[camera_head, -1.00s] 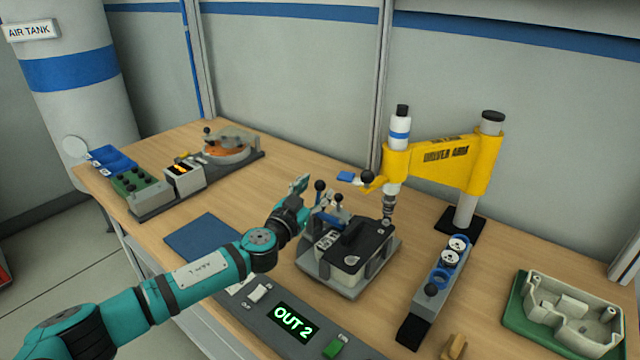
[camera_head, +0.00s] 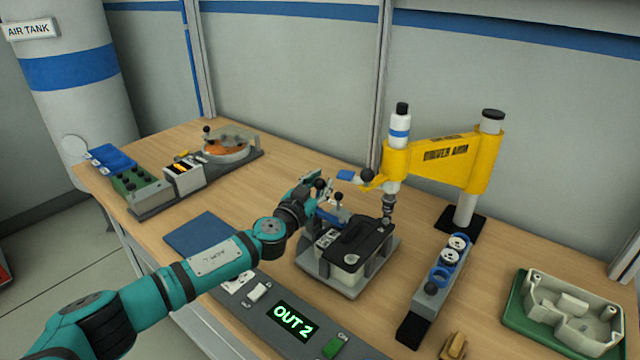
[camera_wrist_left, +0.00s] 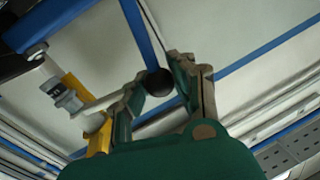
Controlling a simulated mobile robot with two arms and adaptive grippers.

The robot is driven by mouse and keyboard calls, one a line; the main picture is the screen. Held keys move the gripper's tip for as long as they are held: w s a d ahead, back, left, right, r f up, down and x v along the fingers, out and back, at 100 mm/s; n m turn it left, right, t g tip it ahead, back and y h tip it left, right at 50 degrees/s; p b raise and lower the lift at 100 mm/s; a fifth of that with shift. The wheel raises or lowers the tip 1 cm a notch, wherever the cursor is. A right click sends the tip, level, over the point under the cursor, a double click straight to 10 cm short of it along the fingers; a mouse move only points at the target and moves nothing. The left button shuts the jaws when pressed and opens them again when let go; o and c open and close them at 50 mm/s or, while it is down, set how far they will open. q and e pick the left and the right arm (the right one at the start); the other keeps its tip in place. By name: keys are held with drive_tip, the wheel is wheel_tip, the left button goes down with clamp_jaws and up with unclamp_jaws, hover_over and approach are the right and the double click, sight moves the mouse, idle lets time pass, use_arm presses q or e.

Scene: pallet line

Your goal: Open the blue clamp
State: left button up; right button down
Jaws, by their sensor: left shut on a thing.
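The blue clamp (camera_head: 338,214) stands on the back left side of the grey fixture (camera_head: 346,283), in the head view. My left gripper (camera_head: 318,186) is at the clamp's upper end, with its fingers around a black ball knob. In the left wrist view the black knob (camera_wrist_left: 154,83) sits between the fingers of my left gripper (camera_wrist_left: 158,92), at the end of a blue lever (camera_wrist_left: 139,30). The gripper is shut on this knob. A black-topped, pale housing (camera_head: 362,243) sits in the fixture. My gripper hides part of the clamp. My right gripper is not in view.
The yellow driver arm (camera_head: 430,163) stands close behind and right of the fixture. A rail with round parts (camera_head: 437,283) lies to the right. A blue mat (camera_head: 201,233) lies flat to the left.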

use_arm(q)
drive_tip(key=shift+w+f, duration=0.15)
drive_tip(key=shift+f, duration=0.05)
clamp_jaws()
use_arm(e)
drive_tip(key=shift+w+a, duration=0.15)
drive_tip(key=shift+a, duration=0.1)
